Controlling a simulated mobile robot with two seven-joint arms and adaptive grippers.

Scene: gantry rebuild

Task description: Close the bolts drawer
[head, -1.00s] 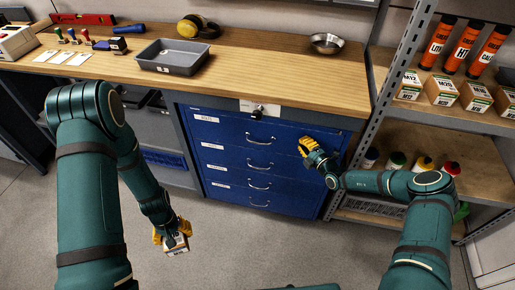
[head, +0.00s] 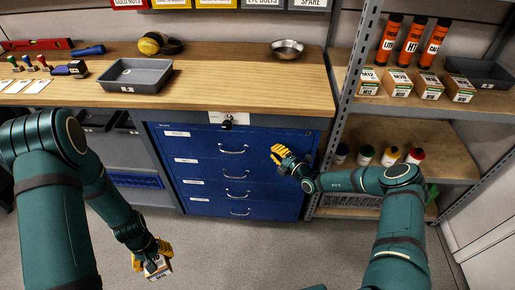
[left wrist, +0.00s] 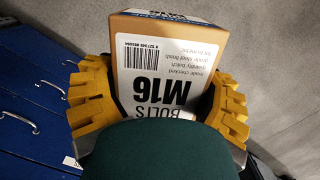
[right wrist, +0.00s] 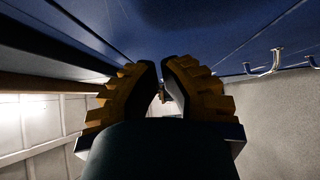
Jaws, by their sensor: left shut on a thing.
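The blue drawer cabinet (head: 240,182) stands under the bench, with several stacked drawers, each with a white label and metal handle. The labels are too small to read surely. The top drawer (head: 195,143) looks flush with those below. My right gripper (head: 277,150) is at the right part of the top drawer front, right of its handle (head: 233,151). In the right wrist view its fingers (right wrist: 160,65) are nearly together with nothing between them; whether they touch the blue front is unclear. My left gripper (head: 152,262) is shut on an M16 bolts box (left wrist: 165,65), low before the cabinet.
The wooden bench top (head: 220,90) holds a grey tray (head: 136,75), yellow ear defenders (head: 160,43) and a metal bowl (head: 287,49). A metal shelf (head: 430,125) with boxes and bottles stands close right of my right arm. The floor in front is clear.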

